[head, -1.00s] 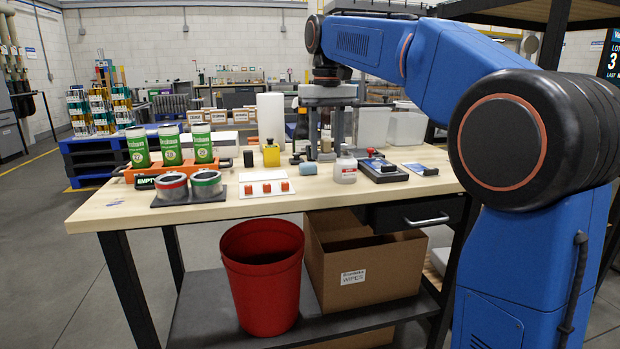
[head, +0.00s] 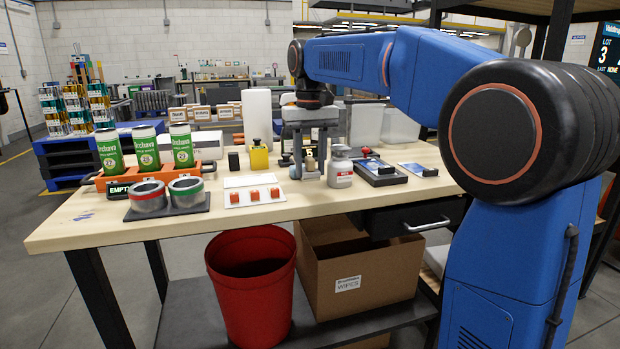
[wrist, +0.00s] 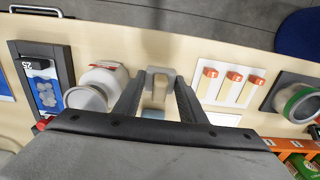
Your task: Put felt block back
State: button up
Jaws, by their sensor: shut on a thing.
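My gripper (head: 309,170) is low over the middle of the workbench, left of a white jar. It is shut on a small pale grey and tan block, which I take to be the felt block (wrist: 160,74). In the wrist view the block sits between the dark fingertips (wrist: 158,97). In the head view its tan part shows between the fingers. A pale blue piece (wrist: 152,113) also shows between the fingers in the wrist view; I cannot tell whether it touches the gripper. Whether the held block touches the bench is unclear.
The white jar (head: 340,167) stands close on the right, with a dark pad tray (head: 378,173) beyond it. A white card with orange-ended pieces (head: 252,190) lies on the left. Two metal rings sit on a dark plate (head: 167,210). Green cans (head: 146,147) stand behind. The bench front (head: 240,218) is clear.

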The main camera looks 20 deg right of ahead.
aim_at(310, 177)
jog(key=shift+f, duration=1.75)
jog(key=o, duration=1)
jog(key=shift+f, duration=0.15)
jog(key=shift+o, duration=0.2)
notch_tip(310, 177, up, 12)
jog(key=shift+r, duration=0.15)
jog(key=s+d+f+t, duration=0.2)
jog(key=s+d+f, duration=0.1)
jog(key=s+f, duration=1.2)
jog(key=s+d+f+t, duration=0.2)
jog(key=s+d+f, duration=0.2)
jog(key=s+f, duration=1.1)
jog(key=s, duration=0.3)
jog(key=shift+s+f+t, duration=0.2)
jog(key=shift+s+t, duration=0.05)
jog(key=shift+t, duration=0.15)
